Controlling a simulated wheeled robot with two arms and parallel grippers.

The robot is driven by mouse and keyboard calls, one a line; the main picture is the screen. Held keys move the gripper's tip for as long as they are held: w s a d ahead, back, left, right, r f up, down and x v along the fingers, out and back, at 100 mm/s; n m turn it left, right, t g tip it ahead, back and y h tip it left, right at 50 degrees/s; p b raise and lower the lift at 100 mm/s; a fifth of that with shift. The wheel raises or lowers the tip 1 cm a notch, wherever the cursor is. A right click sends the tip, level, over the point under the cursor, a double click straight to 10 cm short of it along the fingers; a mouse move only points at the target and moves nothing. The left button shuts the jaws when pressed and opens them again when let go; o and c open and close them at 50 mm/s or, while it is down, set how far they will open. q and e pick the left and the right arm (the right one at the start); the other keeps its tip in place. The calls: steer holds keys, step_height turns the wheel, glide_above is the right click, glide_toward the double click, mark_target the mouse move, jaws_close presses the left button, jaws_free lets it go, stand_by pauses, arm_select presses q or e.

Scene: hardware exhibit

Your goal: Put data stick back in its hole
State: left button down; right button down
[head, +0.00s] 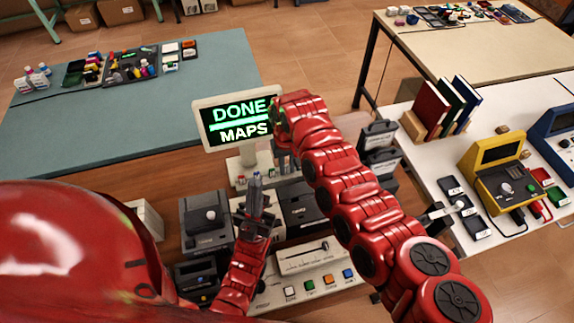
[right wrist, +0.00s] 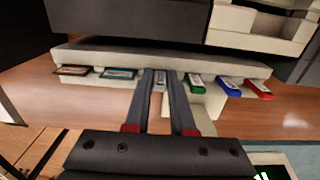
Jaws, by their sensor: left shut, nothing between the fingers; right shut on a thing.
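A pale grey data stick (right wrist: 160,83) shows between the fingertips of my right gripper (right wrist: 161,76) in the right wrist view. The gripper is shut on it at the edge of a cream rack (right wrist: 225,69). The stick lines up with the row of sticks there; how deep it sits in a hole cannot be told. In the head view the right gripper is at the stand below the monitor, and the stick is too small to make out. My left gripper (head: 256,190) is shut and empty, pointing up in front of the stand.
Orange (right wrist: 73,70), teal (right wrist: 118,73), green (right wrist: 195,82), blue (right wrist: 229,86) and red (right wrist: 259,89) sticks sit along the rack. The monitor (head: 235,119) reads "DONE MAPS". A cream button panel (head: 309,257) and dark devices (head: 206,222) stand close to my left gripper.

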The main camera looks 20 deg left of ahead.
stand_by(0.3)
steer(key=c, duration=0.7)
jaws_free()
steer(key=shift+r, duration=0.1)
step_height(320, 180, up, 7)
steer(key=shift+f+p, duration=0.15)
steer(key=shift+p, duration=0.9)
steer(key=shift+r, duration=0.65)
steer(key=shift+f, duration=0.1)
